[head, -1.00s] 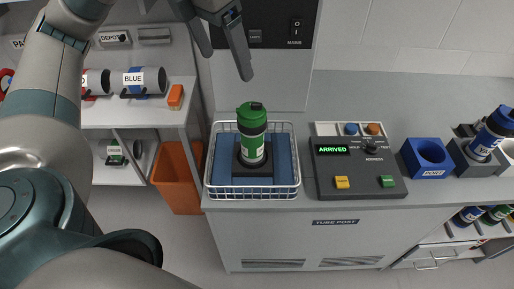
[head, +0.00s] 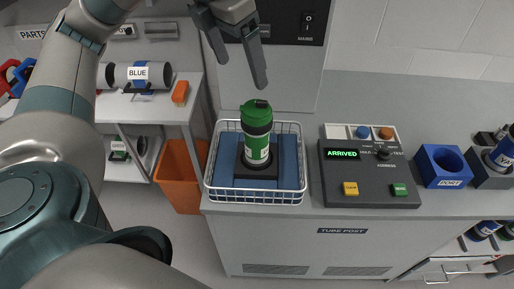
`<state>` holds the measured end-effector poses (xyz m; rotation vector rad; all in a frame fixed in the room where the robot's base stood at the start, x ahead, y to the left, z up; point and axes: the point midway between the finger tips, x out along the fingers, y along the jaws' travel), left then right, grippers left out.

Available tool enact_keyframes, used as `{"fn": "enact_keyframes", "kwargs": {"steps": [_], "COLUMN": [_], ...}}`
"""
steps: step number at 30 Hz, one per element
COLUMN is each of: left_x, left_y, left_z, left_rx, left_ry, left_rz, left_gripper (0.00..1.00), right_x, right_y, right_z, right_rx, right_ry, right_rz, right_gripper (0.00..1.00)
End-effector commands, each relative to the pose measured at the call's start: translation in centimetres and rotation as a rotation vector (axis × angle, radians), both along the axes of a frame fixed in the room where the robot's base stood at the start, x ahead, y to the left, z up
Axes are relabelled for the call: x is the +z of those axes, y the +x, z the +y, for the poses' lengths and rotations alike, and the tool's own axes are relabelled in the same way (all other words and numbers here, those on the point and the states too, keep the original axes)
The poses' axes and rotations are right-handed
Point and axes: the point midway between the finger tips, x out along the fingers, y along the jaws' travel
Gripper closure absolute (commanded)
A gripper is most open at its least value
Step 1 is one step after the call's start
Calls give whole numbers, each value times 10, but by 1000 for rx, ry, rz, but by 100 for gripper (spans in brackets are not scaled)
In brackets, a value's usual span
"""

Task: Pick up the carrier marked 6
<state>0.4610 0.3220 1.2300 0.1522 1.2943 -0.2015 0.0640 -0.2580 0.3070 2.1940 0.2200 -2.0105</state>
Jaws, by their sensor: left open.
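A green-capped carrier (head: 257,133) stands upright in a dark holder between blue pads in a white wire basket (head: 256,199) on the tube post counter. Its body has a green band and a white label; I cannot read a number on it. My left gripper (head: 240,75) is open and empty, above and slightly behind the carrier, its two fingers pointing down and not touching it. My right gripper is not in view.
The control panel (head: 368,187), right of the basket, reads ARRIVED. A blue PORT block (head: 444,166) and a blue carrier (head: 502,150) stand farther right. An orange bin (head: 181,176) is left of the counter; a shelf (head: 183,101) holds a BLUE carrier (head: 137,75).

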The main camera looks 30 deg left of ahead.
Motion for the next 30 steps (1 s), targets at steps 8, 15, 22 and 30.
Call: {"fn": "enact_keyframes", "kwargs": {"steps": [8,15,22,30], "left_x": [-41,-81,-102,-104], "left_y": [10,21,27,28], "left_z": [-2,-5,-7,-7], "left_rx": [0,-1,0,0], "left_ry": [1,3,0,1], "left_rz": [6,6,1,0], "left_gripper": [18,18,18,18], "right_x": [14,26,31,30], "right_y": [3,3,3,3], "right_z": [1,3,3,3], "right_rx": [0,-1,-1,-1], "right_ry": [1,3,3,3], "right_rz": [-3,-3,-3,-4], "right_gripper": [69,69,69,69]}}
